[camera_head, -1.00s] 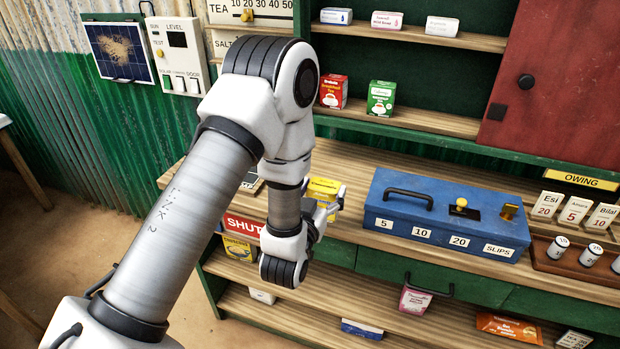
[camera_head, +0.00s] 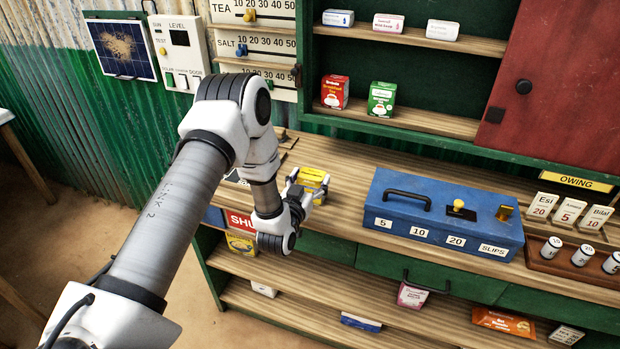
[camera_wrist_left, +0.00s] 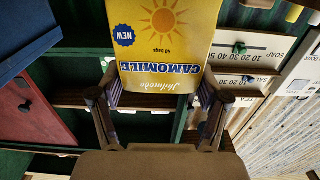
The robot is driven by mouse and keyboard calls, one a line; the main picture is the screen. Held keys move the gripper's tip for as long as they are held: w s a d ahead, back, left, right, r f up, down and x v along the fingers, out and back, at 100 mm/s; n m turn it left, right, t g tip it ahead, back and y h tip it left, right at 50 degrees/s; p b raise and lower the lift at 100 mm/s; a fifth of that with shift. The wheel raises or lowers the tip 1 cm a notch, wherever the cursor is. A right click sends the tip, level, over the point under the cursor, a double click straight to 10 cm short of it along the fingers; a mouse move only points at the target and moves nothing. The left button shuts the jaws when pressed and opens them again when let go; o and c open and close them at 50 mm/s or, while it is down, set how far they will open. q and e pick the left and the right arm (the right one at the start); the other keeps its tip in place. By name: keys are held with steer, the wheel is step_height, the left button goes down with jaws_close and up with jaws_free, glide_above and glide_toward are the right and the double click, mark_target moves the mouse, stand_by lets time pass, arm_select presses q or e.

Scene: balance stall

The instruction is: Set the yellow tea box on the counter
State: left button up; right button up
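The yellow tea box (camera_head: 316,178) is a yellow carton at the front left part of the wooden counter (camera_head: 350,170). In the left wrist view the box (camera_wrist_left: 170,45) appears upside down, with "CAMOMILE" and a sun on its face. My left gripper (camera_head: 306,188) has one finger on each side of the box and is shut on it. In the left wrist view the fingers (camera_wrist_left: 160,100) flank its near end. Whether the box's bottom touches the counter is hidden. My right gripper is not in view.
A blue cash box (camera_head: 443,210) stands on the counter to the right of the yellow box. Red (camera_head: 335,92) and green (camera_head: 381,99) tea boxes stand on the shelf behind. Another yellow pack (camera_head: 241,244) is below the counter. Counter between yellow and blue boxes is clear.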

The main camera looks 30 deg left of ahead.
arm_select(q)
steer(key=shift+o, duration=1.3)
steer(key=shift+r, duration=0.1)
steer(key=b+v, duration=0.2)
steer(key=v, duration=0.9)
steer(key=s+d+f+m+g+h, duration=0.1)
steer(key=s+d+f+g, duration=0.2)
steer(key=f, duration=0.2)
steer(key=s+d+f+g+h, duration=0.2)
steer(key=s+f, duration=0.1)
steer(key=f, duration=0.3)
steer(key=s+d+f+m+g+h, duration=0.1)
steer(key=s+d+f+g, duration=0.2)
steer(key=f, duration=0.2)
steer(key=s+d+f+g, duration=0.1)
steer(key=s+f+g, duration=0.3)
steer(key=s, duration=0.5)
steer(key=s+d+f+g, duration=0.2)
steer(key=s+g, duration=0.3)
steer(key=s, duration=0.3)
steer(key=shift+s+d+f+g+h, duration=0.2)
steer(key=shift+s+f+g+h, duration=0.15)
steer(key=shift+f, duration=0.55)
